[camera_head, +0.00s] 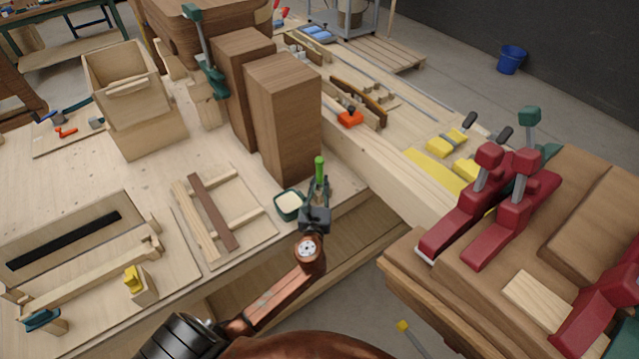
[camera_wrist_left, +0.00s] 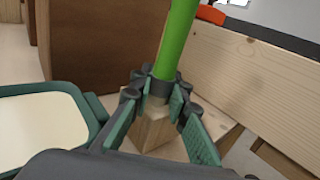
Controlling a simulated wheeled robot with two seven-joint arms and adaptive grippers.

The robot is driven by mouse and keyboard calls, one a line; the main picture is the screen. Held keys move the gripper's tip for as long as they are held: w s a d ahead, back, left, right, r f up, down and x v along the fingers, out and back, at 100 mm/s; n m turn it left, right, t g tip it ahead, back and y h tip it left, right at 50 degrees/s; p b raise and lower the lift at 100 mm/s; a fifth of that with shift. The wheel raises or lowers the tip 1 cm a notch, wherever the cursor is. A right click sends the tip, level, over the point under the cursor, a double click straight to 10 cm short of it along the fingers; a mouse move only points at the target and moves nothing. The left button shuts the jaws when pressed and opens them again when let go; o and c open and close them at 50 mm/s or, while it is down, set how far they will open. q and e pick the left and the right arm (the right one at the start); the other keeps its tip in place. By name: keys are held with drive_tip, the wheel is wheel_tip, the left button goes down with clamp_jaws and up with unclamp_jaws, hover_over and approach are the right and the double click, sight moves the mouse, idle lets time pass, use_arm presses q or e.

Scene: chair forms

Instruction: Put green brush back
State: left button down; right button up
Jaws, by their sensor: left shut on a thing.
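The green brush (camera_head: 319,168) stands upright with its bright green handle up, close in front of the tall brown wooden block. My left gripper (camera_head: 317,189) is shut on it; the handle also shows in the left wrist view (camera_wrist_left: 178,40), rising from between the fingertips (camera_wrist_left: 160,85). A pale wooden piece (camera_wrist_left: 155,130) shows below the fingertips; I cannot tell whether it belongs to the brush or stands under it. The brush's lower end is hidden by the fingers. My right gripper is not in view.
A green-rimmed dish with cream contents (camera_head: 277,207) sits left of my gripper. Tall brown blocks (camera_head: 285,125) stand just behind. A long pale beam (camera_head: 375,165) runs on the right. Red clamps (camera_head: 485,200) sit on wood at right. A wooden frame (camera_head: 222,215) lies left.

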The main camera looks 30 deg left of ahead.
use_arm(q)
drive_tip(key=c, duration=1.8)
unclamp_jaws()
drive_tip(key=shift+s+d+f, duration=0.1)
drive_tip(key=shift+d+f, duration=0.05)
drive_tip(key=shift+f, duration=0.7)
drive_tip(key=shift+c, duration=0.2)
drive_tip(key=shift+r, duration=0.4)
drive_tip(key=shift+s+r, duration=0.2)
drive_tip(key=v, duration=1.1)
drive_tip(key=shift+r+p, duration=0.45)
drive_tip(key=shift+s, duration=0.15)
